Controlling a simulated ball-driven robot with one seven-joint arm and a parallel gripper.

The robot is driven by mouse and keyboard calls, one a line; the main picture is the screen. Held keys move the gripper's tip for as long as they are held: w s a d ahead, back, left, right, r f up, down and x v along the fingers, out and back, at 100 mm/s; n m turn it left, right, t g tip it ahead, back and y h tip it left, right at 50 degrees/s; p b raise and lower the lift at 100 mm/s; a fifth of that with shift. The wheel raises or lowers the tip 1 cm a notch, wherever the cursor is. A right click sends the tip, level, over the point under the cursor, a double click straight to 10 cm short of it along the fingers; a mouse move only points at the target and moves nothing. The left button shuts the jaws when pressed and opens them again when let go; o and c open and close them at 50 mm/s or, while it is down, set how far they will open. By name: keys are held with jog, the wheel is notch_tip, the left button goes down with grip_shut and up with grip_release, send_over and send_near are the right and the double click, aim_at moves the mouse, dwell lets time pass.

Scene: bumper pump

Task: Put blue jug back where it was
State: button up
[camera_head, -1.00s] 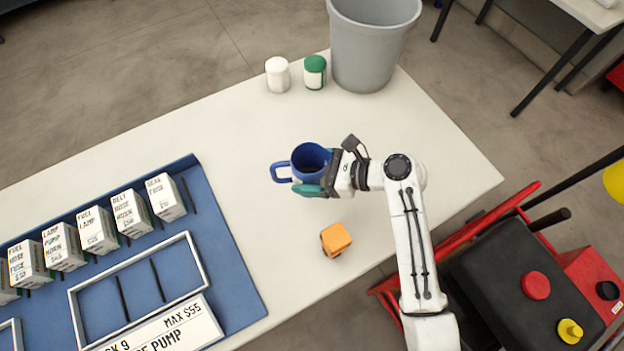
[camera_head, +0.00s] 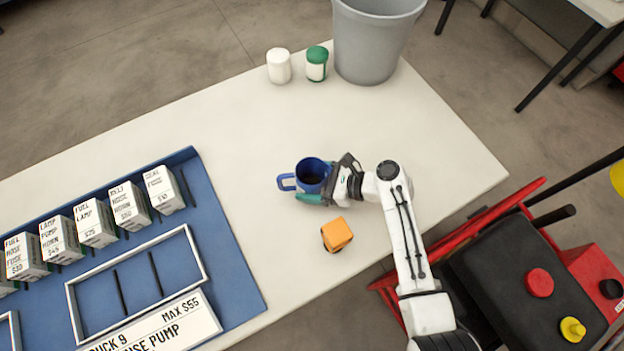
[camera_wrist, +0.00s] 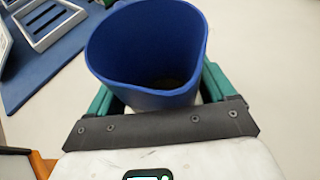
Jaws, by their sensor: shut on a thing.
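The blue jug (camera_head: 312,170) is upright over the white table (camera_head: 425,125), with its handle to the left in the head view. My gripper (camera_head: 312,195) is shut on the jug from its right and front side. In the wrist view the jug (camera_wrist: 145,50) fills the upper middle, its open top facing the camera, between the green fingers of my gripper (camera_wrist: 155,95). Whether the jug's base touches the table is hard to tell.
A white jar (camera_head: 279,66), a green-lidded jar (camera_head: 317,64) and a grey bin (camera_head: 372,45) stand at the back. A blue board (camera_head: 235,270) with labelled boxes is at left.

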jog(key=shift+f, duration=0.1)
jog(key=o, duration=1.1)
jog(key=shift+c, duration=0.2)
jog(key=v, duration=1.2)
jog(key=shift+r, duration=0.25)
